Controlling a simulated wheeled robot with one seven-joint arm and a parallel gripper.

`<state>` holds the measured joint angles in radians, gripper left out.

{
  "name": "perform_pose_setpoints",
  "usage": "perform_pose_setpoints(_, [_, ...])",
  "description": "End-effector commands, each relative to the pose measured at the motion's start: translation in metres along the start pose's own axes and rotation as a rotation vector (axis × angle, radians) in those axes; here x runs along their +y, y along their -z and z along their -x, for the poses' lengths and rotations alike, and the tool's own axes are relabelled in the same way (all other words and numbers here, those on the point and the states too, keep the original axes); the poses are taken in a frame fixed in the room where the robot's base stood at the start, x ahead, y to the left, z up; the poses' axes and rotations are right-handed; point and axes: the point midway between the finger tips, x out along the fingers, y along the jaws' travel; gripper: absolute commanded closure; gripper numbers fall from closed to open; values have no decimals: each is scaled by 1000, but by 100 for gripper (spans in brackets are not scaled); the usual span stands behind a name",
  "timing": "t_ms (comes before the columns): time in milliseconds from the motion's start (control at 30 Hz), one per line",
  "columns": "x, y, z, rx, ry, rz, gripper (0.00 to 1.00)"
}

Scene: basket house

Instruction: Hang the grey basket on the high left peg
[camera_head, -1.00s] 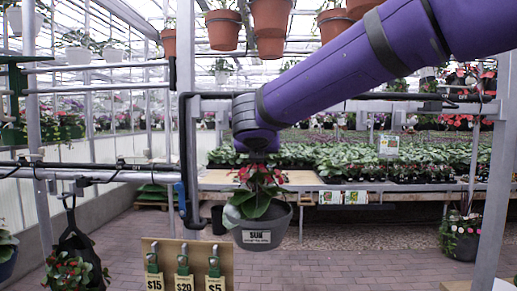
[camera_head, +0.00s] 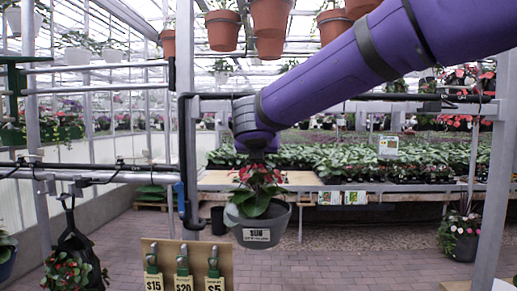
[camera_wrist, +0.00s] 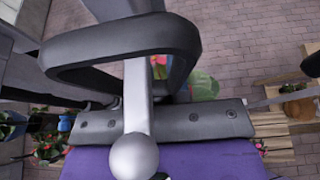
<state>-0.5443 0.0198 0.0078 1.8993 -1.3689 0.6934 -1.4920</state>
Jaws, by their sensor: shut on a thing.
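The grey basket (camera_head: 258,232) has a white "SUN" label and holds a leafy plant with red flowers. In the head view it hangs upright in mid-air, below the purple arm. My gripper (camera_head: 258,155) is shut at the top of it, though foliage and the wrist hide the grip. In the wrist view, a dark loop and a pale rod with a ball end (camera_wrist: 135,155) cover much of the basket; green leaves (camera_wrist: 204,86) show behind them. Two horizontal rails (camera_head: 95,88) run at the upper left, left of my gripper. I cannot make out the high left peg clearly.
A lower rail (camera_head: 95,176) at left carries a dark hanging plant (camera_head: 75,255). A board with price tags (camera_head: 185,268) stands front left. A dark upright frame (camera_head: 185,150) stands just left of the basket. Terracotta pots (camera_head: 270,17) hang above. Plant tables stand behind.

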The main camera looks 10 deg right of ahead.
Motion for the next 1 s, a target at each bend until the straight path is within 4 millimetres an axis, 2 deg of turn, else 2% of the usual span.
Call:
perform_pose_setpoints(333, [0,-1,0,-3,-1,-1,100])
perform_pose_setpoints(1000, [0,10,-6,-4,-1,-2,100])
